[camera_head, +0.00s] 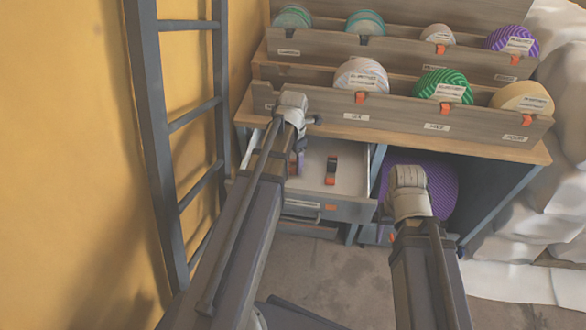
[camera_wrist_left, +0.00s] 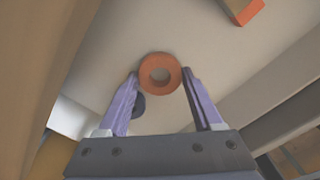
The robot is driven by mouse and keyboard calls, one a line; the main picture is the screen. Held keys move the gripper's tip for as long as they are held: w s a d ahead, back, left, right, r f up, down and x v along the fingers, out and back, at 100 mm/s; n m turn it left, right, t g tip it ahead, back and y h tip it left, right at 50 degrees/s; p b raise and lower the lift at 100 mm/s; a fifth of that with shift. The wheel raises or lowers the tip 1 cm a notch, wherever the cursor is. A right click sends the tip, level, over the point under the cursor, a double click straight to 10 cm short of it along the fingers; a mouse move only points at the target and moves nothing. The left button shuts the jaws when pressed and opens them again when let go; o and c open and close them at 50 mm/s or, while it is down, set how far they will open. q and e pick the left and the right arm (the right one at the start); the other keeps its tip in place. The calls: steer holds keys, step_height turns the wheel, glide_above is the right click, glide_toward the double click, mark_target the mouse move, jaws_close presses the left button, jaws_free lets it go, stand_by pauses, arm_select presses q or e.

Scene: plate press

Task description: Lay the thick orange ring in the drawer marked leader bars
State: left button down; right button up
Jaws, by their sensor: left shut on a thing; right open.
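The thick orange ring (camera_wrist_left: 147,88) shows in the left wrist view between the purple fingertips of my left gripper (camera_wrist_left: 161,75), which is shut on it. In the head view my left gripper (camera_head: 296,162) reaches down into the left part of an open drawer (camera_head: 349,166); the ring is hidden there behind my arm. Behind the ring I see the pale drawer floor, and I cannot tell how far above it the ring is. The drawer front has a label (camera_head: 303,204) too small to read. My right arm is over the dark opening to the right; its fingers are hidden.
A dark bar with orange ends (camera_head: 331,171) lies in the drawer's middle. Above, the wooden rack (camera_head: 400,111) holds several patterned rolls. A purple textured roll (camera_head: 440,187) sits under the counter at right. A grey ladder (camera_head: 168,90) stands on the left.

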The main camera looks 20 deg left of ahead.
arm_select(q)
steer(key=shift+f, duration=0.75)
arm_select(e)
steer(key=shift+f, duration=0.75)
arm_select(q)
steer(key=shift+b, duration=0.3)
steer(key=shift+f, duration=0.2)
steer(key=shift+c, duration=0.2)
jaws_free()
arm_select(e)
steer(key=shift+f, duration=0.1)
arm_select(q)
steer(key=shift+r, duration=0.2)
step_height(320, 180, up, 12)
steer(key=p, duration=1.2)
steer(key=shift+s+d+r+m+y, duration=0.15)
steer(key=shift+s+d+m, duration=2)
steer(key=shift+d+m, duration=2.45)
steer(key=shift+s+d+f+m+y, duration=0.2)
steer(key=shift+s+d+m, duration=2.05)
steer(key=shift+m, duration=4.4)
steer(key=shift+s+d+r+m+y, duration=0.2)
steer(key=shift+s+d+m, duration=1.8)
steer(key=shift+d+m, duration=2.65)
arm_select(e)
step_height(320, 180, up, 12)
